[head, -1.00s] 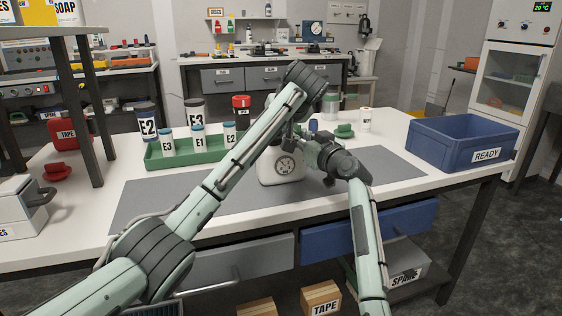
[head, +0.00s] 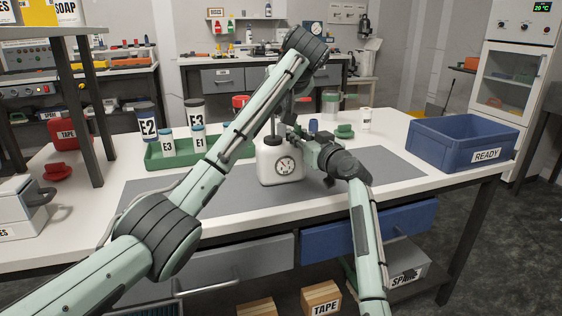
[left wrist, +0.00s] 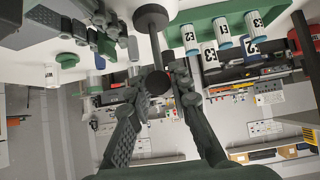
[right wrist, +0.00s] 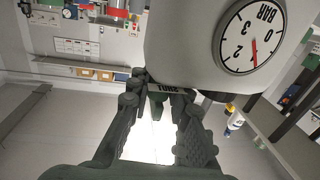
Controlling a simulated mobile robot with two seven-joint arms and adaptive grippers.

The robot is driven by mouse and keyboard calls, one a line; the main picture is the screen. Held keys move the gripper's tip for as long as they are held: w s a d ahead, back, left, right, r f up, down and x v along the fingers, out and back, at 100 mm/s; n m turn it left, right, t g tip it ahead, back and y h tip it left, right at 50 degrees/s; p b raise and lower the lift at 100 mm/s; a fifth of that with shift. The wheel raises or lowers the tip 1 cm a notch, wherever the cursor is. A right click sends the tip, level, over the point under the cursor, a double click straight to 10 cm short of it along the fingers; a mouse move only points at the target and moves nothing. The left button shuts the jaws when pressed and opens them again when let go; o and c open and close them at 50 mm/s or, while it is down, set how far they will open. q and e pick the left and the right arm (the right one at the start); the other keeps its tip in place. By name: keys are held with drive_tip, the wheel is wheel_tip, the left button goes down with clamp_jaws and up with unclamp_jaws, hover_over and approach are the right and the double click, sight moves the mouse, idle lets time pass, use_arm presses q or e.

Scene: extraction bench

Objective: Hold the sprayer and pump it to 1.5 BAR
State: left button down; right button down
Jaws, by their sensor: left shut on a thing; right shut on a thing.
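The white sprayer (head: 266,166) stands upright on the grey mat, its round gauge (head: 285,166) facing me. The right wrist view shows the gauge (right wrist: 250,36) upside down, its red needle seemingly between 1 and 2; I cannot read it exactly. My left gripper (left wrist: 155,82) is shut on the dark pump handle (left wrist: 153,86) above the sprayer, with the pump rod (left wrist: 155,48) drawn out below it. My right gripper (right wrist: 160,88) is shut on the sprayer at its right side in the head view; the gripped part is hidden.
A green tray (head: 160,160) with several labelled bottles stands left of the sprayer, partly behind my left arm. A blue READY crate (head: 455,138) is at the right. A green object (head: 345,131) and a white bottle (head: 366,120) stand behind. The mat (head: 385,165) is clear at right.

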sight(271, 136)
use_arm(q)
drive_tip(key=shift+f, duration=2.75)
drive_tip(key=c, duration=1.3)
unclamp_jaws()
drive_tip(key=shift+r, duration=0.1)
drive_tip(key=shift+r, duration=4.5)
